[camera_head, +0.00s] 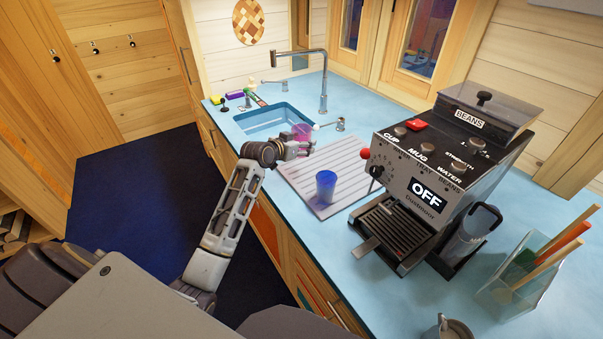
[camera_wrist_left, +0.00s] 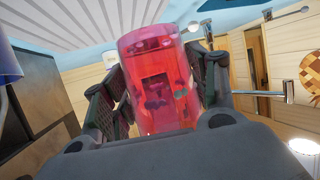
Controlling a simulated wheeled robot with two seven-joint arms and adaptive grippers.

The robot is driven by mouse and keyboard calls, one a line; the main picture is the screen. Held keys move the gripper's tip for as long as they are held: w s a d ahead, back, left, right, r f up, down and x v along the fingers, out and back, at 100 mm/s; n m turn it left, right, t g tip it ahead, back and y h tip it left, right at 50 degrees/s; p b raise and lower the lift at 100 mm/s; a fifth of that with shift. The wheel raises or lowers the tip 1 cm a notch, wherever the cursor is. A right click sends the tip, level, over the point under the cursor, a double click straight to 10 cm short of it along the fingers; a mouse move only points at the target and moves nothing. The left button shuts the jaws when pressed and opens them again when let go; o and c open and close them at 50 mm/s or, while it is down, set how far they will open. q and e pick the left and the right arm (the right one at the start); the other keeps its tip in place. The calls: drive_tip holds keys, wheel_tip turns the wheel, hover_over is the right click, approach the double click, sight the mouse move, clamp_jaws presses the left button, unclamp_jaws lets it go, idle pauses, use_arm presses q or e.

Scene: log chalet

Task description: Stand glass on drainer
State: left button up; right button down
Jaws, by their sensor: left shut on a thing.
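A pink see-through glass (camera_wrist_left: 160,85) is between the fingers of my left gripper (camera_wrist_left: 158,105) in the left wrist view, and the gripper is shut on it. In the head view the pink glass (camera_head: 302,131) shows just behind the left gripper (camera_head: 300,150), near the sink's right end and the drainer's far end. The drainer (camera_head: 292,173) is a pale ribbed board on the blue counter. A blue glass (camera_head: 325,186) stands on its near part. Whether the pink glass touches the drainer is hard to tell. My right gripper is not in view.
The sink (camera_head: 262,119) with a tall tap (camera_head: 323,88) lies beyond the drainer. A coffee machine (camera_head: 440,165) stands close on the right, with a clear holder of sticks (camera_head: 520,285) nearer. Sponges (camera_head: 235,95) lie behind the sink. The drainer's middle is free.

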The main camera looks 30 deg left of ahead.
use_arm(q)
drive_tip(key=shift+f, duration=3.05)
drive_tip(key=shift+f+p, duration=0.35)
drive_tip(key=shift+f, duration=1.5)
drive_tip(key=shift+f, duration=0.15)
drive_tip(key=o, duration=1.2)
drive_tip(key=shift+s, duration=0.1)
drive_tip(key=shift+b+v, duration=0.5)
drive_tip(key=shift+v, duration=5.45)
